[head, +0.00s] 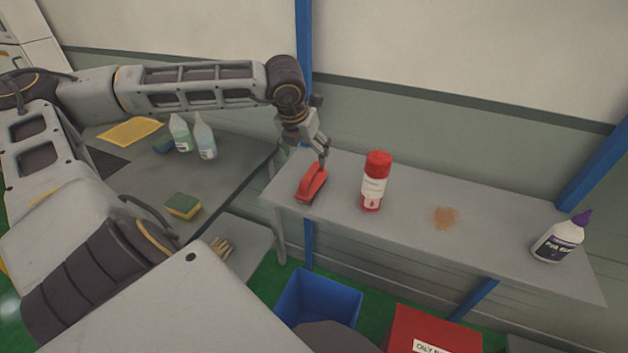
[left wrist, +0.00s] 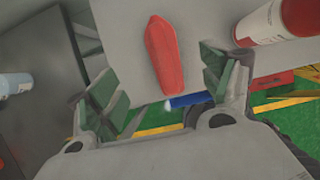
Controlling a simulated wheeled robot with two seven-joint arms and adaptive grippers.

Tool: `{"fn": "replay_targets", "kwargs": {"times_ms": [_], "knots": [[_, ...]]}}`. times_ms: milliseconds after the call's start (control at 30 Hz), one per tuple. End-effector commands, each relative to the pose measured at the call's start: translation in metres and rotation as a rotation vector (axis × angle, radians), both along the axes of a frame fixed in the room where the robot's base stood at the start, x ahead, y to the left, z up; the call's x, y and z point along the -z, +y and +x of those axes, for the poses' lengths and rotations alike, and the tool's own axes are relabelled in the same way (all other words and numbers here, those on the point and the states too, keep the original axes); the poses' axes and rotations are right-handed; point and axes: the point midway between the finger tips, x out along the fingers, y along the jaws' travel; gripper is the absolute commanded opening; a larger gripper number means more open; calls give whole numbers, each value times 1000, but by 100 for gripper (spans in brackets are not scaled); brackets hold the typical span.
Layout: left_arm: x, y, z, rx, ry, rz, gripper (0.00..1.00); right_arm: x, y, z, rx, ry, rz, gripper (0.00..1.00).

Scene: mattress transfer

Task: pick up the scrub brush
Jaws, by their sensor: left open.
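The red scrub brush (head: 312,184) lies on the grey shelf (head: 490,242), near its left end, with its handle upward. My left gripper (head: 323,155) is just above and behind the brush in the head view. In the left wrist view the brush (left wrist: 165,55) shows between the two open green-padded fingers of my left gripper (left wrist: 165,80). Neither finger visibly touches it. My right gripper is not in view.
A red and white canister (head: 375,182) stands close to the right of the brush. A brown stain (head: 445,216) and a white bottle with purple cap (head: 560,240) are further right. A blue bin (head: 320,300) and a red bin (head: 430,330) stand below.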

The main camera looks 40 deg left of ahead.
Motion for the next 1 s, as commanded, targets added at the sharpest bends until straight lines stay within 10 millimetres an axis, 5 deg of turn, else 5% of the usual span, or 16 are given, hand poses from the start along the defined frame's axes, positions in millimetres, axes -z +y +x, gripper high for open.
{"fn": "replay_targets", "kwargs": {"times_ms": [467, 1000], "knots": [[6, 0, 2, 2, 2, -4, 80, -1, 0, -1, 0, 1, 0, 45], [40, 3, 16, 2, 0, -6, 80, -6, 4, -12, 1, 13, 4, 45]]}}
